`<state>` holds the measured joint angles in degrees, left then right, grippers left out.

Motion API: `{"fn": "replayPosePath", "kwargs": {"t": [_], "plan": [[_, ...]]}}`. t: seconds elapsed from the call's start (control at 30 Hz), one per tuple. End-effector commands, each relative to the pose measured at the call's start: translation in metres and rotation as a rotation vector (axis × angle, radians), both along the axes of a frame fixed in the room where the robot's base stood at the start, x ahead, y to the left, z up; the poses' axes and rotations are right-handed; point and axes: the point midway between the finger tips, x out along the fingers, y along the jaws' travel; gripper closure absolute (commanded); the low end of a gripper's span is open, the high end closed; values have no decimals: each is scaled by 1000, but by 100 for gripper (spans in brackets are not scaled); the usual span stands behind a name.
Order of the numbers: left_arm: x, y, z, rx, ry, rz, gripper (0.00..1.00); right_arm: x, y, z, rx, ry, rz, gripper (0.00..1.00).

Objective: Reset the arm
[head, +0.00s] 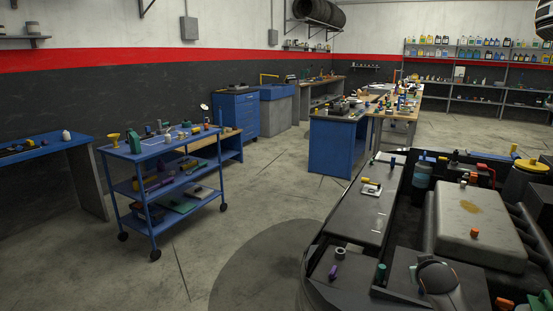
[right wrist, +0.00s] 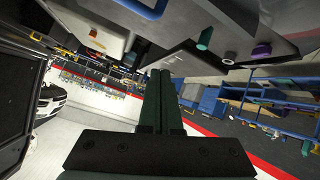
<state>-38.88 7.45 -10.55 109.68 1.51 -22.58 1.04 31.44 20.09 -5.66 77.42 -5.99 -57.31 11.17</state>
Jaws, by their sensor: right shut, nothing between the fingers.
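My right gripper (right wrist: 160,74) shows in the right wrist view as two dark green fingers pressed together, with nothing between them. That view looks upside down, and the car's edge with several small items is at its top. In the head view the open engine bay fills the lower right, with a large pale engine cover (head: 482,228) that has a brown stain. My left gripper is not in view.
A blue tool cart (head: 157,150) loaded with small items stands at the left. A blue-sided workbench (head: 331,146) stands farther back. Small objects, including an orange cap (head: 474,233) and a purple item (head: 332,272), lie on the car. The floor between cart and car is clear.

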Motion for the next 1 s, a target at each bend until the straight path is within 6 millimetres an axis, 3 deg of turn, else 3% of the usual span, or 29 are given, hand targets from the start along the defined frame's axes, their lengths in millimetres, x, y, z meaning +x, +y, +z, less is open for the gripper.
{"fn": "replayPosePath", "kwargs": {"t": [0.2, 0.4, 0.5, 0.57, 0.77, 0.87, 1.0], "plan": [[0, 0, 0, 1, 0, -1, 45, 39, 33, 55, -56, -289, 210, 100], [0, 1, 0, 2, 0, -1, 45, 52, 56, 105, -110, -522, 333, 100], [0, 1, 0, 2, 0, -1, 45, 31, 75, 54, -79, -453, 358, 100], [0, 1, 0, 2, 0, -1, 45, 19, 86, 30, -63, -424, 373, 100], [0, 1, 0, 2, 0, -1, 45, -44, 125, -59, 11, -301, 421, 100], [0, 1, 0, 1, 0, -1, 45, -90, 150, -106, 63, -228, 444, 100], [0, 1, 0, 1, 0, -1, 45, -167, 183, -162, 146, -120, 465, 100]]}}
